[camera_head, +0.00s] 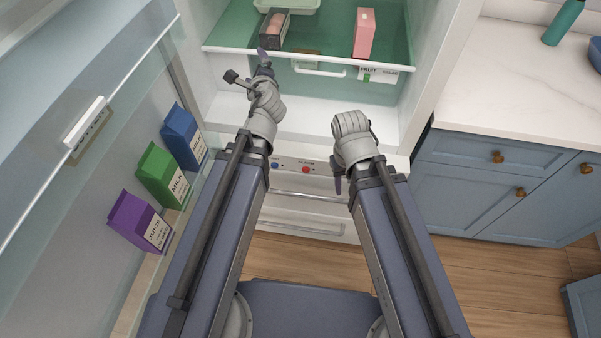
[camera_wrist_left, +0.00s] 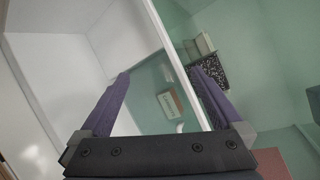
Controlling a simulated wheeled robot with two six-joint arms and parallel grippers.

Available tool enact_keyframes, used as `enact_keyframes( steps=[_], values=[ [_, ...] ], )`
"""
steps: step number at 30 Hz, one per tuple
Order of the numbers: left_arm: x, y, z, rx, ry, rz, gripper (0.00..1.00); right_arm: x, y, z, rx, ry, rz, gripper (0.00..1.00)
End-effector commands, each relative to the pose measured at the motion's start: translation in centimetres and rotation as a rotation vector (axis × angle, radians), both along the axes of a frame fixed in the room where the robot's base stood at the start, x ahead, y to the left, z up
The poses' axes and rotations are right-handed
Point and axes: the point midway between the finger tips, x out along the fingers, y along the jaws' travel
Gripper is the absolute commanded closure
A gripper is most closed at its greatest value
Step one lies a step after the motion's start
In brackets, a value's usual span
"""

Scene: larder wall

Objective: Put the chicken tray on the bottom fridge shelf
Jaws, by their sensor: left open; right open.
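A dark tray with pinkish contents (camera_head: 274,28), which looks like the chicken tray, sits at the left of a green-tinted fridge shelf (camera_head: 395,66) with a white front edge. A dark speckled object (camera_wrist_left: 209,72) beyond the shelf edge in the left wrist view may be the same tray. My left gripper (camera_head: 247,66) is open and empty, just in front of and below the tray, near the shelf edge. My right gripper (camera_head: 342,172) is low in front of the fridge, with nothing visible in it; its fingers are mostly hidden. A bare white surface (camera_head: 232,110) lies lower in the fridge.
A pink carton (camera_head: 365,32) stands right of the tray, and a pale green container (camera_head: 287,5) is behind it. A handled drawer (camera_head: 320,71) hangs under the shelf. The open door (camera_head: 90,190) at left holds several cartons. A counter (camera_head: 510,85) is at right.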

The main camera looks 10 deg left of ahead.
Motion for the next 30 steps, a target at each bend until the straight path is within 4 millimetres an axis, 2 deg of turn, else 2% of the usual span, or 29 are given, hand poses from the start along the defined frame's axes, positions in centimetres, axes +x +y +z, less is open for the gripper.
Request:
enact_keyframes(
  steps=[3,7,10,12,15,18,20,30],
  values=[
    [-4.0,-2.2,-5.8,-0.449,0.104,0.264,0.00,0.0,0.0,0.0,0.000,0.000,0.000,0.55],
    [-10.1,-6.5,-11.7,-0.830,0.269,0.592,0.00,0.0,0.0,0.0,0.000,0.000,0.000,0.55],
    [-15.0,-10.2,-14.4,-1.001,0.399,0.821,0.00,0.0,0.0,0.0,0.000,0.000,0.000,0.55],
    [-18.0,-12.3,-15.4,-1.066,0.478,0.955,0.00,0.0,0.0,0.0,0.000,0.000,0.000,0.55],
    [-21.1,-14.3,-16.0,-1.111,0.559,1.094,0.00,0.0,0.0,0.0,0.000,0.000,0.000,0.55],
    [-22.8,-15.4,-16.1,-1.124,0.602,1.170,0.00,0.0,0.0,0.0,0.000,0.000,0.000,0.55],
    [-23.2,-15.6,-16.1,-1.126,0.614,1.189,0.00,0.0,0.0,0.0,0.000,0.000,0.000,0.55],
    [-23.3,-15.7,-16.1,-1.127,0.615,1.195,0.00,0.0,0.0,0.0,0.000,0.000,0.000,0.55]
  ],
)
